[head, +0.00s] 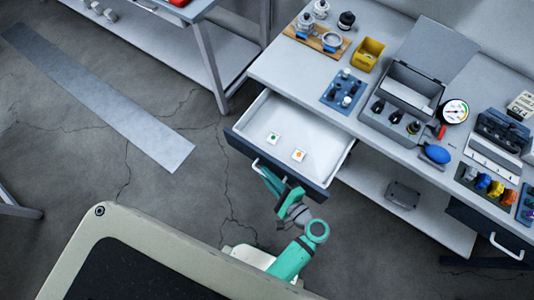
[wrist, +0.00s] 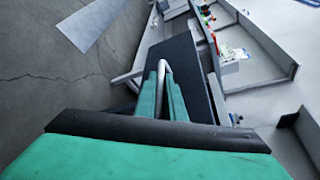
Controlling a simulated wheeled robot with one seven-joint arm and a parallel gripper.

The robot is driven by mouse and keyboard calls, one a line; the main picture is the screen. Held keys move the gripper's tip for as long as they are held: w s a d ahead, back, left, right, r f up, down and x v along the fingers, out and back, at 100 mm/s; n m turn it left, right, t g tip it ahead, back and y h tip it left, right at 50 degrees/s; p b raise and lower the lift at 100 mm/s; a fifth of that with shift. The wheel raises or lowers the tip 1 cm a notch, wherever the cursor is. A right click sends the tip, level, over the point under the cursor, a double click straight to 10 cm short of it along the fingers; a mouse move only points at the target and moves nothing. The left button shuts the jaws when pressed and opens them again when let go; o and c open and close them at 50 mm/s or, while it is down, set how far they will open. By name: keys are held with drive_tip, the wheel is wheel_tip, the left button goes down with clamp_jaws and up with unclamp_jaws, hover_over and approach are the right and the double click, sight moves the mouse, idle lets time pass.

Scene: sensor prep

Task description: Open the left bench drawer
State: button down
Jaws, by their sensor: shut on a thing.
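The left bench drawer (head: 300,118) is pulled well out from under the bench in the head view. Its dark front (wrist: 188,78) fills the middle of the wrist view. A pale bar handle (head: 256,164) sits on that front. My gripper (head: 268,178) is at the handle. In the wrist view my gripper (wrist: 162,90) has its two green fingers closed around the handle (wrist: 163,68). Inside the drawer lie two small white tiles, one with a green dot (head: 273,138) and one with an orange dot (head: 298,155).
The bench top (head: 285,72) carries a yellow bin (head: 367,54), a grey case (head: 410,92), a gauge (head: 454,112) and other small items. A second drawer (head: 490,235) at the right is shut. Open floor (head: 180,215) lies left of the drawer.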

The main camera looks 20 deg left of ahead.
drive_tip(key=c, duration=2.1)
unclamp_jaws()
drive_tip(key=shift+d, duration=0.15)
drive_tip(key=v, duration=1)
drive_tip(key=shift+s+d+r, duration=0.1)
drive_tip(key=shift+d, duration=0.2)
drive_tip(key=shift+s, duration=0.2)
drive_tip(key=shift+a, duration=0.1)
